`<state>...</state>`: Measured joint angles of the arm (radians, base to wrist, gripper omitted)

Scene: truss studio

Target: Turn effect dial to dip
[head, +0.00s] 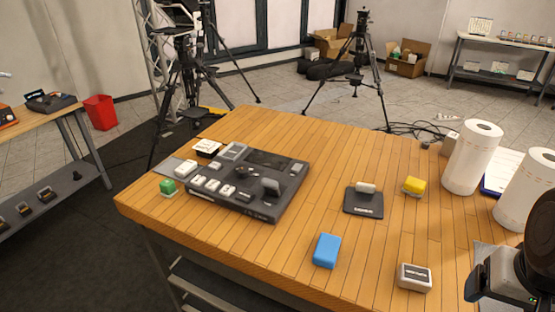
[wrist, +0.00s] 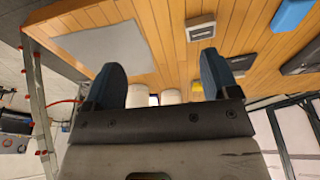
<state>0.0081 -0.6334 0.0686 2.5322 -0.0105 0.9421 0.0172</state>
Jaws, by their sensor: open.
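A dark control console (head: 262,208) lies on the wooden table, left of its middle. It has light push buttons, a raised lever block (head: 270,187) and a small dark round knob (head: 244,171), which may be the effect dial. Its markings and pointer are too small to read. My gripper (wrist: 163,72) is open and empty in the wrist view, its two blue-grey fingers wide apart. In the head view my arm's end shows at the lower right edge, partly cut off, far from the console. The wrist view does not clearly show the console's dial.
Paper rolls (head: 473,158) stand at the right. The table between console and lever unit is clear.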

